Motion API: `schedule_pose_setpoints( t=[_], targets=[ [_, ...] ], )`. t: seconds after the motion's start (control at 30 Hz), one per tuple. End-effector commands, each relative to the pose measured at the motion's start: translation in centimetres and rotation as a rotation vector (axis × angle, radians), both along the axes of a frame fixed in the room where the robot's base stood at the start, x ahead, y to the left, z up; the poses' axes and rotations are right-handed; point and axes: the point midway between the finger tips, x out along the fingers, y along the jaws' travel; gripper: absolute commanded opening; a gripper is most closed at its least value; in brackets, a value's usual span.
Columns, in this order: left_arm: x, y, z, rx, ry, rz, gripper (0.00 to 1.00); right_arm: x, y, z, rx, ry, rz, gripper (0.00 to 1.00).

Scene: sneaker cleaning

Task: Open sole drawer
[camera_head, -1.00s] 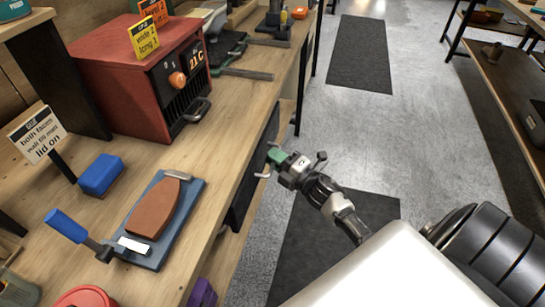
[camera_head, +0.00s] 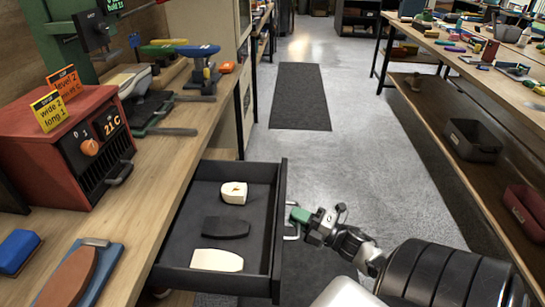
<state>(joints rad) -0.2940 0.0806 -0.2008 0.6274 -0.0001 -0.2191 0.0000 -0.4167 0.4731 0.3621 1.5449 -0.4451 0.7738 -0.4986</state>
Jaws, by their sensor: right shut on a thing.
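The sole drawer (camera_head: 284,205) is pulled out from under the left workbench, and its black tray shows from above. Inside lie a cream piece with a brown mark (camera_head: 234,192), a flat dark piece (camera_head: 226,227) and a flat cream piece (camera_head: 217,260). My right gripper (camera_head: 296,218) is at the drawer's front, shut on its pale bar handle (camera_head: 292,236). The green part of the gripper meets the handle, and the fingertips are partly hidden. My left gripper is not in view.
A red heater box (camera_head: 40,150) with a dial and a "21 C" display stands on the bench (camera_head: 165,165). A blue block (camera_head: 17,250) and a brown sole-shaped piece on a blue board (camera_head: 112,275) lie nearer. The aisle floor (camera_head: 355,130) is clear beyond the drawer.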

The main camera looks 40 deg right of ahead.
Motion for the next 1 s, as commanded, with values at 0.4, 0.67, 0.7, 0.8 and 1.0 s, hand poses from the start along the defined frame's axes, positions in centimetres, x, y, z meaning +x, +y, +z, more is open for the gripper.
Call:
schedule_pose_setpoints(
  t=[0.4,0.67,0.7,0.8,1.0],
  targets=[
    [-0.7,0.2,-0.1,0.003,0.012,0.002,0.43,-4.3,-3.7,-0.1,0.0,0.002,0.0,0.0],
    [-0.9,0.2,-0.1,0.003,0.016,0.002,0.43,-4.7,-4.0,-0.1,0.001,0.001,0.0,0.0],
    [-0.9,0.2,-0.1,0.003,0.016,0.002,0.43,-4.7,-4.0,-0.1,0.001,0.001,0.0,0.0],
    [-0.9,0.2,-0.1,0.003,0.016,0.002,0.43,-4.7,-4.0,-0.1,0.001,0.001,0.0,0.0],
    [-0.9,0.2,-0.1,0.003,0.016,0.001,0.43,-4.7,-4.0,-0.1,0.001,0.001,0.0,0.28]
  ],
)
